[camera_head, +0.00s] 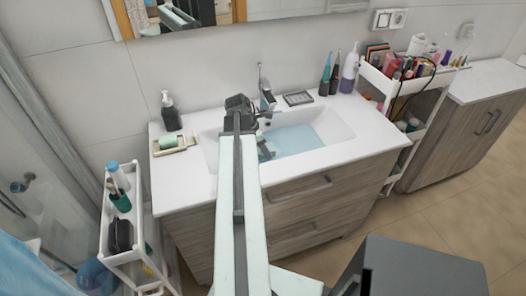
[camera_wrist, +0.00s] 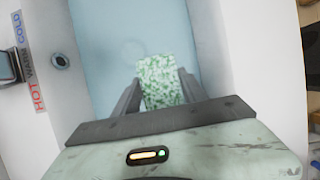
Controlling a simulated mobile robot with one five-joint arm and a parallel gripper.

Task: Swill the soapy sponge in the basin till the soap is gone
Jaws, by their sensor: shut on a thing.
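The sponge (camera_wrist: 161,80) is green and speckled with white, foam-like patches, and it sits between the two fingers in the wrist view. My gripper (camera_wrist: 158,84) is shut on it. The basin (camera_head: 338,124) is a white rectangular sink holding pale blue water (camera_head: 297,138); the water also fills much of the wrist view (camera_wrist: 125,35). In the head view my gripper (camera_head: 265,152) reaches into the left part of the basin, and my arm hides part of it. I cannot tell whether the sponge touches the water.
The faucet (camera_head: 266,98) stands behind the basin, close to my arm. A soap dispenser (camera_head: 170,112) and a soap dish (camera_head: 176,144) are on the left counter. Several bottles (camera_head: 337,76) stand at the back right. White carts flank the vanity. The right counter front is clear.

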